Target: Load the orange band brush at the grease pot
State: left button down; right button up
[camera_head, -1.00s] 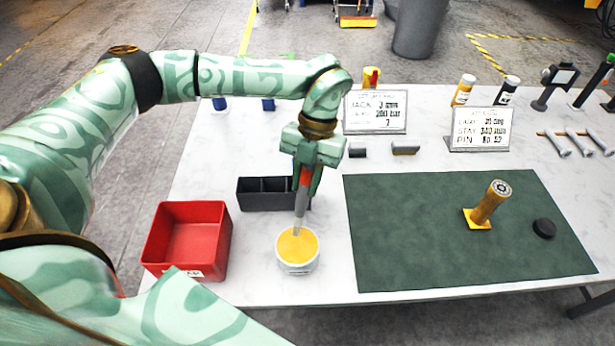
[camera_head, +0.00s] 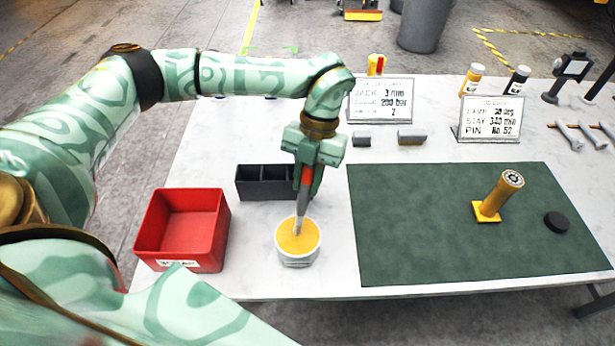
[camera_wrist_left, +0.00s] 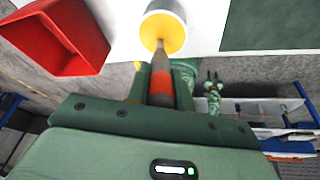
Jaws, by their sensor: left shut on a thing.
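My left gripper (camera_head: 306,180) is shut on the brush (camera_head: 302,205), which has an orange-red band and a grey lower part. The brush points down, slightly tilted, and its tip is at the yellow grease inside the white grease pot (camera_head: 298,262); how deep it sits I cannot tell. In the left wrist view the brush (camera_wrist_left: 161,75) runs from the gripper (camera_wrist_left: 160,98) to the yellow grease in the pot (camera_wrist_left: 164,8). My right gripper is not in the head view.
A red bin (camera_head: 150,232) stands left of the pot, and a black divided tray (camera_head: 262,195) behind it. A green mat (camera_head: 420,225) to the right bears a tilted brass-coloured cylinder (camera_head: 502,192) on a yellow base and a black disc (camera_head: 557,222). Sign cards (camera_head: 490,118) stand behind.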

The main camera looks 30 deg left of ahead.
aim_at(307, 168)
pick_arm(q)
jog(key=shift+f, duration=0.6)
dwell(0.5)
jog(key=shift+f, duration=0.1)
dwell(1.3)
notch_tip(307, 168, up, 7)
jog(key=p, duration=0.6)
dwell(0.4)
dwell(0.4)
